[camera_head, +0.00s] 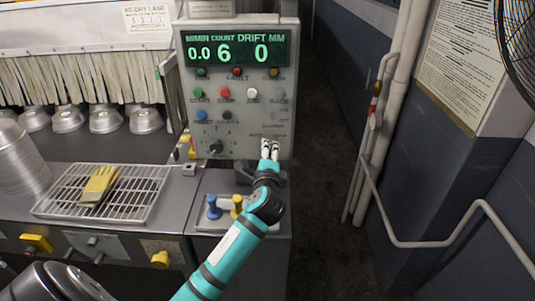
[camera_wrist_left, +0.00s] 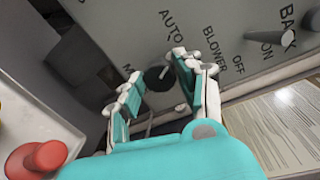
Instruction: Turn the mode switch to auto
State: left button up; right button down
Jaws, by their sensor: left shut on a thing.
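The mode switch (camera_wrist_left: 158,78) is a small dark knob on the grey control panel, between the AUTO label and a partly hidden label starting with M. My left gripper (camera_wrist_left: 160,88) is shut on the knob, one finger on each side. In the head view my left gripper (camera_head: 270,149) is at the lower right of the control panel (camera_head: 240,118) and hides the switch. Which way the switch points cannot be told. My right gripper is not in view.
A larger dark dial (camera_head: 215,147) sits left of my gripper on the panel. A wire rack (camera_head: 60,208) with yellow gloves (camera_head: 98,184) lies left. The floor aisle right is clear.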

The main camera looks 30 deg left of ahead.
pick_arm(q)
jog(key=shift+n, duration=1.4)
jog(key=shift+h, duration=0.3)
jog(key=o, duration=1.2)
jog(key=shift+c, duration=0.2)
jog(key=v, duration=1.2)
jog(key=shift+f, duration=0.2)
jog(key=shift+s, duration=0.1)
